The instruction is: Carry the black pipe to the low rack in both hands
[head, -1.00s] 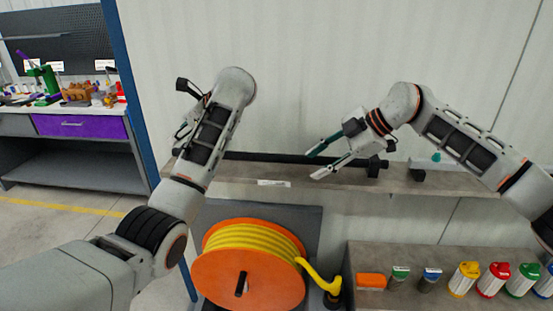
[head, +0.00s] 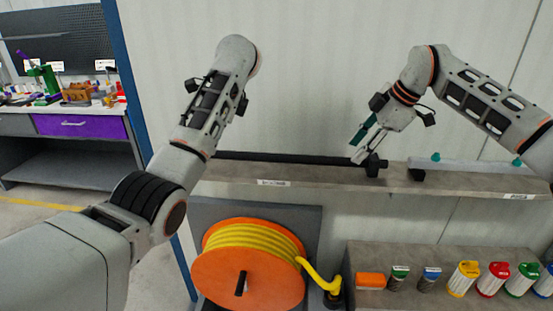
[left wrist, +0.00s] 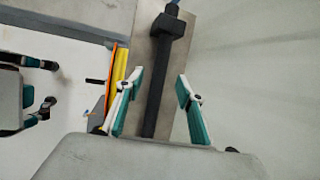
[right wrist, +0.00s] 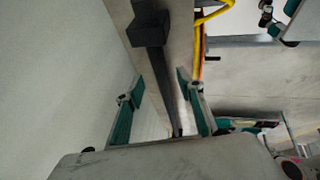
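The black pipe (head: 290,159) lies along a long wall shelf (head: 310,177) in the head view. My right gripper (head: 358,149) is open near the pipe's right end, fingers pointing down towards it. In the right wrist view the pipe (right wrist: 165,80) runs between the open fingers (right wrist: 160,84), with no visible grip. In the left wrist view the pipe (left wrist: 154,95) also runs between my open left fingers (left wrist: 157,84). The left fingers are hidden behind my left arm in the head view. I cannot make out which thing is the low rack.
A black block (head: 376,166) sits at the pipe's right end. A pale bar (head: 465,167) with teal knobs lies further right on the shelf. Below stand an orange reel (head: 222,278) with yellow hose and a lower shelf (head: 420,255) with several coloured canisters. A blue post (head: 133,92) stands left.

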